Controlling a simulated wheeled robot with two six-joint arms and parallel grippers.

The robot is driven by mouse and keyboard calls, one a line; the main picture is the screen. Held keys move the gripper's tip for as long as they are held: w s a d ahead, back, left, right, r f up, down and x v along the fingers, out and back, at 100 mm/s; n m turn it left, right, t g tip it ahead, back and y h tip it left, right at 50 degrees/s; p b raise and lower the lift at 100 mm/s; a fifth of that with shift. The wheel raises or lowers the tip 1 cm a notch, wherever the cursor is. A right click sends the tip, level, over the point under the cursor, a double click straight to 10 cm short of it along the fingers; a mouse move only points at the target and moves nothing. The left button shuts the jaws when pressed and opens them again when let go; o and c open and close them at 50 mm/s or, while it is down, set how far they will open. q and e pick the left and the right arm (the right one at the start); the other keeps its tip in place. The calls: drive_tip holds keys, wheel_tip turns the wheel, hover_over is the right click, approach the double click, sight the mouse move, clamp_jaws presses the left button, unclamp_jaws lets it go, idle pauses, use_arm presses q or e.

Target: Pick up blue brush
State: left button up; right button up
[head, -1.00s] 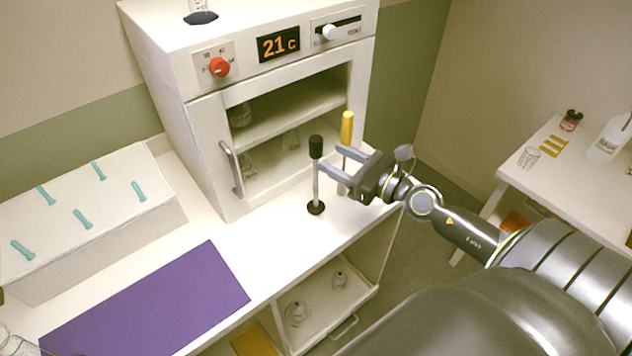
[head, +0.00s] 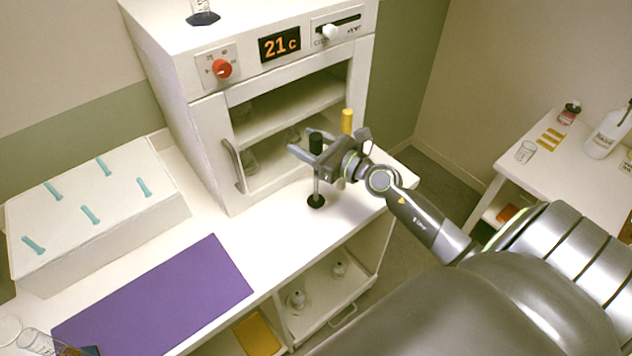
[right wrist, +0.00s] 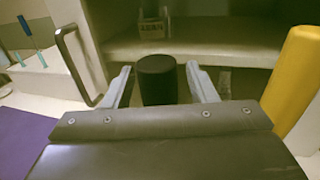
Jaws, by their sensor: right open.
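My right gripper (head: 303,142) is open around the black top of an upright rod (head: 316,144) on a round black foot. In the right wrist view the black top (right wrist: 156,80) stands between my two grey fingers (right wrist: 159,70), with gaps beside it. I cannot tell whether this rod is a brush. A yellow-topped rod (head: 347,121) stands just behind and to the right. It also shows large at the right of the right wrist view (right wrist: 292,80). My left gripper is not in view.
A white oven-like cabinet (head: 208,140) with an open front and a door handle stands close behind the rods. A purple mat (head: 155,300) lies at the left of the counter. A clear glass (head: 38,343) stands at the lower left. A side table (head: 530,178) stands at right.

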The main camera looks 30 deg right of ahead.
clamp_jaws()
idle(0.3)
